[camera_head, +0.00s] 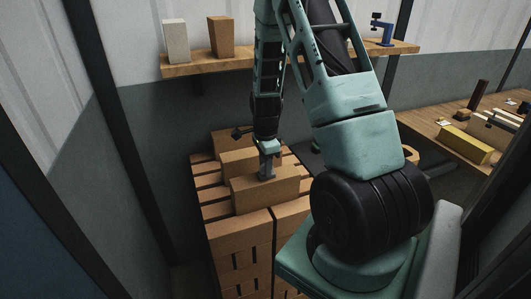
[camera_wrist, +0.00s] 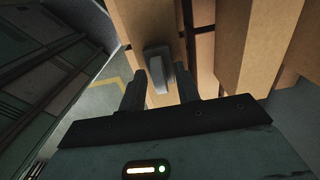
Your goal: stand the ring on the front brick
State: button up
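The front brick (camera_head: 272,193) is a tan block on top of the brick stack. A grey piece, which I take for the ring (camera_wrist: 157,67), stands on a brick's top face in the wrist view, seen nearly edge-on; its hole does not show. My gripper (camera_wrist: 160,78) has its two dark fingers on either side of the ring, with a narrow gap showing on each side. In the head view my gripper (camera_head: 266,166) points down at the top of the front brick, and the grey there blends with the fingers.
More bricks (camera_head: 238,160) stand close behind the front brick. A shelf (camera_head: 290,58) above holds a pale brick (camera_head: 176,41), a tan brick (camera_head: 220,37) and a blue tool (camera_head: 383,30). A bench (camera_head: 440,137) with a yellow block (camera_head: 466,145) is at right.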

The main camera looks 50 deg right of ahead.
notch_tip(320, 180, up, 12)
jog(key=b, duration=0.2)
jog(key=w+a+r+n, duration=0.1)
jog(key=w+a+n, duration=0.1)
jog(key=a+n, duration=1.05)
jog(key=s+a+r+n+y, duration=0.1)
jog(key=s+a+n, duration=0.4)
jog(key=a, duration=0.7)
jog(key=s+a+r+n, duration=0.1)
jog(key=s+a+n, duration=0.45)
jog(key=a, duration=0.55)
jog(key=s+a+n, duration=0.5)
jog(key=s+n, duration=0.3)
jog(key=n, duration=0.1)
jog(key=shift+s, duration=0.35)
jog(key=shift+a+r, duration=0.1)
jog(key=shift+a, duration=0.05)
